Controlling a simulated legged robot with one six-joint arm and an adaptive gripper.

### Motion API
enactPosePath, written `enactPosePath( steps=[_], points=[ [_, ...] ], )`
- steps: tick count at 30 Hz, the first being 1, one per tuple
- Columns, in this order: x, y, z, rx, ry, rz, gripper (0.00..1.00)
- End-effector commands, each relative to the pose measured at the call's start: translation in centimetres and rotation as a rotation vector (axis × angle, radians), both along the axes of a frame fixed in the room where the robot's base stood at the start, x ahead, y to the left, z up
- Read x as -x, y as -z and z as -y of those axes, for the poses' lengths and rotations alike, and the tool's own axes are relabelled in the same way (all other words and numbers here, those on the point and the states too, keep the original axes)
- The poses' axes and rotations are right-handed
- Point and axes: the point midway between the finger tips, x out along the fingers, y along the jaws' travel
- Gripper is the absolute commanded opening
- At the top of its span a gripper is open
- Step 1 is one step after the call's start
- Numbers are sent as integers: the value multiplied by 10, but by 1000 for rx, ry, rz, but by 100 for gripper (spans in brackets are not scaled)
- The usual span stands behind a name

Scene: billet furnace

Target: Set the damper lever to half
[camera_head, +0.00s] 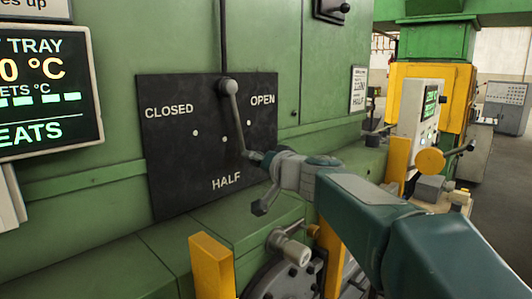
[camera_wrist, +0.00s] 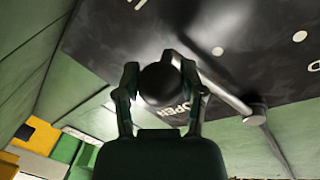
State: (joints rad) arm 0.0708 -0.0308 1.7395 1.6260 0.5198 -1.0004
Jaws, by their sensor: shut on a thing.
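The damper lever (camera_head: 236,115) is a grey arm hanging from a pivot on a black plate (camera_head: 165,180) marked CLOSED, HALF and OPEN. It points down and slightly right, between the dot above HALF and the dot near OPEN. My gripper (camera_head: 256,159) is at the lever's lower end. In the wrist view my gripper (camera_wrist: 160,92) is shut on the lever's dark round knob (camera_wrist: 160,82), one finger on each side. The lever arm (camera_wrist: 220,88) runs from behind the knob to its pivot at the right. In the head view the knob is mostly hidden by the gripper.
A green ledge (camera_head: 110,255) runs below the plate. Yellow posts (camera_head: 212,265) and a round dark fitting (camera_head: 290,280) stand below my gripper. A lit display (camera_head: 45,90) is at the left. A control box (camera_head: 420,115) stands at the right. The space before the plate is clear.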

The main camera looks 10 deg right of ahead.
Motion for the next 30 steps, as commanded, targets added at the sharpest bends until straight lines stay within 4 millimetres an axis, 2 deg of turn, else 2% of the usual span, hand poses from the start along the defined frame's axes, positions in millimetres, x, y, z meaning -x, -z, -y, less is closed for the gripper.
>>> enactPosePath(
  steps=[3,12,28,29,30],
  points=[
    [8,3,-11,-58,-3,-44,0],
    [18,5,-25,-154,-2,-114,0],
    [20,5,-28,-172,-1,-127,0],
    [20,5,-28,-172,-1,-127,65],
    [20,5,-28,-172,-1,-127,83]
  ],
)
